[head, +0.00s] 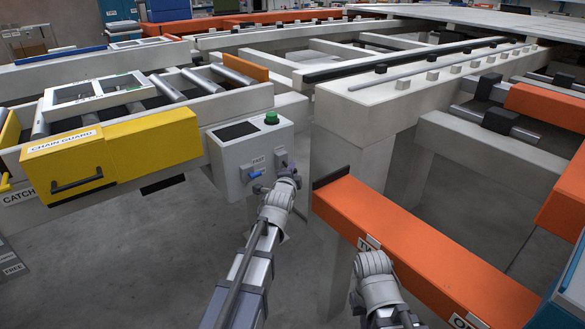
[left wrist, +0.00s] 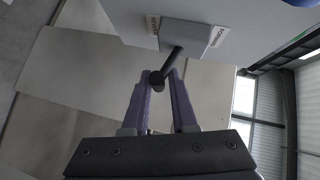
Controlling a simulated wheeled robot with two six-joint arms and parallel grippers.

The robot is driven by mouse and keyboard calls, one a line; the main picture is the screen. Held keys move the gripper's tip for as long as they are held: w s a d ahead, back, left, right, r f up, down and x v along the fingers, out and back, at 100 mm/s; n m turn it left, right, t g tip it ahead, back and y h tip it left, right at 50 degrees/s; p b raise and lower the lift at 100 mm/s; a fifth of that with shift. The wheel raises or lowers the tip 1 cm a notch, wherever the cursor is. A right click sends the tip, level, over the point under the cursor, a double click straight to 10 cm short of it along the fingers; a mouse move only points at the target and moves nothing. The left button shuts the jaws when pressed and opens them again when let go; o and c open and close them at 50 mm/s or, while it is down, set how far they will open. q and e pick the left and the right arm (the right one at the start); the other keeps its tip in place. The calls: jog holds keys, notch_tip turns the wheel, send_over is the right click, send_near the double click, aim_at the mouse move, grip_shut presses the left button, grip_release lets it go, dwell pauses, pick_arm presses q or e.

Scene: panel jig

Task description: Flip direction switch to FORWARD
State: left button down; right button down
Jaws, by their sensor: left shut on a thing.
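The direction switch is a black lever (left wrist: 168,64) on a grey block (left wrist: 187,35) of the control box (head: 232,152). In the left wrist view one label, reading FORWARD (left wrist: 218,37), is at the block's right, and a smaller label (left wrist: 153,25), too small to read surely, is at its left. The lever slants down and left in that view, its round end between the fingertips. My left gripper (head: 287,180) is shut on the lever end; it also shows in the left wrist view (left wrist: 161,82). It hides part of the switch in the head view. My right gripper's fingers do not show.
A blue switch (head: 256,174) sits just left of my left gripper, and a green button (head: 271,118) is on top of the box. A yellow chain guard (head: 112,150) stands left. An orange beam (head: 420,250) runs on the right. Open floor lies below the box.

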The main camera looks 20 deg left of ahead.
pick_arm(q)
notch_tip(320, 180, up, 3)
jog(key=n+g+h+p, duration=0.1)
jog(key=g+p, duration=0.1)
jog(key=p, duration=0.3)
jog(key=n+g+h+p, duration=0.1)
jog(key=n+g+p, duration=0.1)
jog(key=p, duration=0.2)
jog(key=shift+a+r+p, duration=0.15)
jog(key=shift+r+p, duration=0.05)
jog(key=shift+p, duration=0.15)
jog(key=shift+a+r+n+g+h+p, duration=0.15)
jog(key=shift+r+n+g+h+p, duration=0.1)
jog(key=shift+n+g+h+p, duration=0.7)
jog(key=shift+m+t, duration=0.25)
jog(key=c, duration=0.9)
grip_release()
jog(key=shift+a, duration=0.1)
jog(key=shift+o, duration=0.7)
jog(key=shift+w, duration=0.1)
jog(key=shift+p, duration=0.3)
